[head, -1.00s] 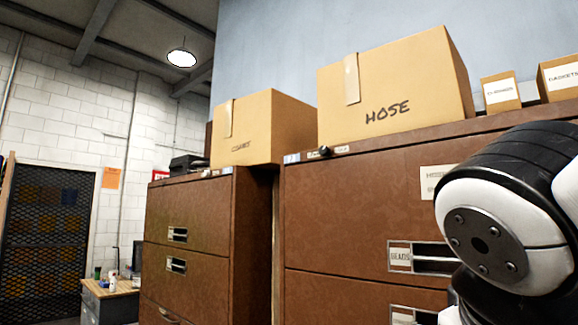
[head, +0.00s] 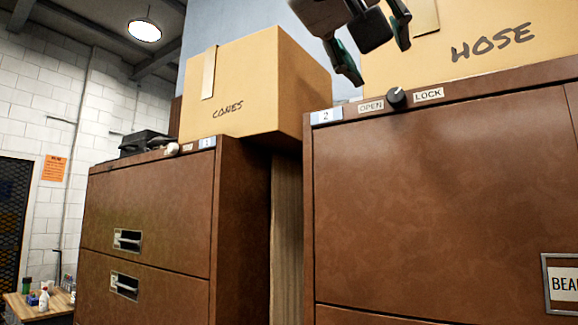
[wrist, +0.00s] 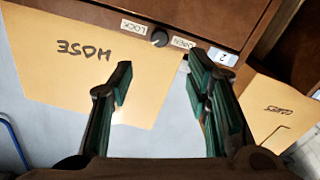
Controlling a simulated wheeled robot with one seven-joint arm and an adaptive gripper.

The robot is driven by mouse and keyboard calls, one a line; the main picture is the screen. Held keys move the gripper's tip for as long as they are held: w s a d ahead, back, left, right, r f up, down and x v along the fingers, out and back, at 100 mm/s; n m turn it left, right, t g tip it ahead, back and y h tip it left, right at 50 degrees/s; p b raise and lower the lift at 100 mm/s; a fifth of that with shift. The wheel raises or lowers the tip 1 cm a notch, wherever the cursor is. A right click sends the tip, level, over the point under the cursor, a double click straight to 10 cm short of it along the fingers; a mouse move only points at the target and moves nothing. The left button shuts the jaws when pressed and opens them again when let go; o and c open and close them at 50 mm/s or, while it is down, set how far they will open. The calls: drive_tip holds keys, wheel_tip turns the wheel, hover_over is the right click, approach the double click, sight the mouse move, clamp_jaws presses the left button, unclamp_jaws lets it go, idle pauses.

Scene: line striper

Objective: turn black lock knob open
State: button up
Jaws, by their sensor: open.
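The black lock knob (head: 396,97) sits on the top front rail of the brown cabinet numbered 2. It is between the OPEN label (head: 370,107) on its left and the LOCK label (head: 429,94) on its right. A small pale mark shows on it, but I cannot tell surely which label it points to. My gripper (head: 374,48) is open and empty, above and slightly left of the knob, apart from it. In the wrist view, which looks upside down, the knob (wrist: 159,38) shows beyond and between the spread green-padded fingers.
The HOSE box (head: 500,45) stands on the cabinet top behind the knob, close to my gripper. The CONES box (head: 255,90) is to the left. A second brown cabinet (head: 150,215) stands left across a narrow gap. The space before the cabinet front (head: 430,200) looks clear.

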sight(395, 95)
drive_tip(key=p+x, duration=0.1)
drive_tip(key=x, duration=1.2)
drive_tip(key=shift+w+d+r+p, duration=0.1)
drive_tip(key=shift+w+d+p, duration=0.15)
drive_tip(key=shift+w+p, duration=0.05)
clamp_jaws()
